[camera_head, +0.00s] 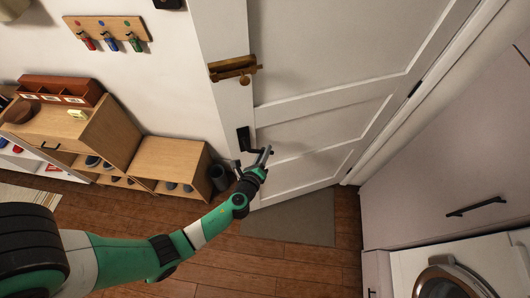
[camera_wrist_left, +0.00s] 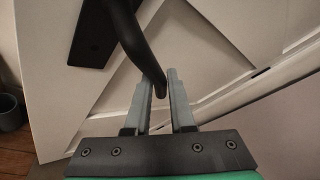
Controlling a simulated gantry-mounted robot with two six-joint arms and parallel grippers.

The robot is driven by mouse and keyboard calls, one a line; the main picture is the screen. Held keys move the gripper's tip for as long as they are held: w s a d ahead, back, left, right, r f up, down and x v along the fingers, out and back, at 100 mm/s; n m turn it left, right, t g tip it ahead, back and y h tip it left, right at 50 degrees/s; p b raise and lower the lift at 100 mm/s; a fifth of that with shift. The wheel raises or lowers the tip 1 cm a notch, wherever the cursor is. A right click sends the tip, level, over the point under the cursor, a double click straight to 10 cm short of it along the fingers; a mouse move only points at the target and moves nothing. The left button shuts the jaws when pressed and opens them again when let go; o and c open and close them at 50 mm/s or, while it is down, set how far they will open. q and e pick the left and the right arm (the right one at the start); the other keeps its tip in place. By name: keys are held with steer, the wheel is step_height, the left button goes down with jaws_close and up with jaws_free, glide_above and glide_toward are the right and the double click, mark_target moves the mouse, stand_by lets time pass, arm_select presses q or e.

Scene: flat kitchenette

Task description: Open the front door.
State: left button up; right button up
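The front door (camera_head: 330,62) is white and panelled. It has a black lever handle on a dark plate (camera_head: 243,139), also seen in the left wrist view (camera_wrist_left: 95,32). My left gripper (camera_head: 266,156) is at the free end of the lever. In the left wrist view its two grey fingers (camera_wrist_left: 160,90) stand close together on either side of the lever (camera_wrist_left: 137,38), and seem to be shut on it. The lever's tip is partly hidden between them. I cannot tell whether the door is fully closed. My right gripper is not in view.
A brass latch (camera_head: 232,68) is mounted higher on the door. A grey mat (camera_head: 290,226) lies at its foot. A wooden shoe bench (camera_head: 168,160) and a dark bin (camera_head: 219,177) stand to the left. Cabinets (camera_head: 440,165) and a washing machine (camera_head: 500,270) line the right side.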

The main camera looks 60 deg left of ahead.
arm_select(q)
steer(key=o, duration=0.4)
steer(key=shift+d, duration=0.1)
steer(key=p+v, duration=0.1)
steer(key=v, duration=1)
steer(key=shift+s+d+p, duration=0.15)
steer(key=shift+s+p, duration=0.2)
